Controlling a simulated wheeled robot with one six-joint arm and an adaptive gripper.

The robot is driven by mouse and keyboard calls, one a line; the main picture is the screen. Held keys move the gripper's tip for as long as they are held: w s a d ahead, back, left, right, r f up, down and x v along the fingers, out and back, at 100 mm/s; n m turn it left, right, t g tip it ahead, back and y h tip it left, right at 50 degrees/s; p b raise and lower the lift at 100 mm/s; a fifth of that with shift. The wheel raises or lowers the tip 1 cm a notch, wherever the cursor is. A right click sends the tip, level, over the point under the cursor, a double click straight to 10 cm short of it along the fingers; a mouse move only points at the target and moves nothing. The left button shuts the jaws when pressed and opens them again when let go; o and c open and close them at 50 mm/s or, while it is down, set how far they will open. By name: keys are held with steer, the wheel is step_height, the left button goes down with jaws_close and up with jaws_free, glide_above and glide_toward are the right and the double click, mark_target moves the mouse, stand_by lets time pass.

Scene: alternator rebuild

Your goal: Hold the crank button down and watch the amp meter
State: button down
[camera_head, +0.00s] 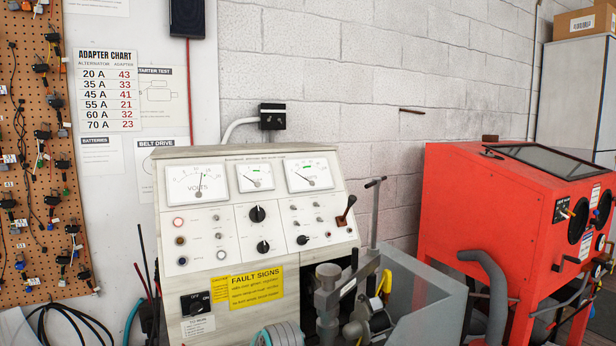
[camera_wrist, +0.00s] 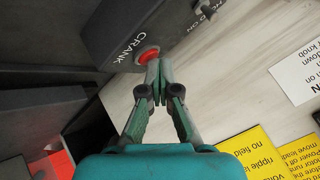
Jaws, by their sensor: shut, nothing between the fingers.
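The red crank button (camera_wrist: 148,55) is in the wrist view, set in a dark box labelled CRANK. My gripper (camera_wrist: 158,70) is shut and empty, its tips at the lower right edge of the button and covering part of it. I cannot tell whether they touch it or whether it is pressed. In the head view, the test bench has three dials. The left one (camera_head: 198,184) reads VOLTS. The middle dial (camera_head: 255,177) and right dial (camera_head: 309,174) have small green marks; their labels are too small to read, so I cannot tell which is the amp meter.
A HOLD ON switch (camera_wrist: 204,8) sits beside the crank button on the dark box. A yellow FAULT SIGNS sheet (camera_head: 256,288) is on the bench front. A lever (camera_head: 346,211) stands out from the panel's right side. A red cabinet (camera_head: 460,225) stands to the right.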

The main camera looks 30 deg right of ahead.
steer(key=shift+r, duration=0.8)
steer(key=shift+r, duration=2.5)
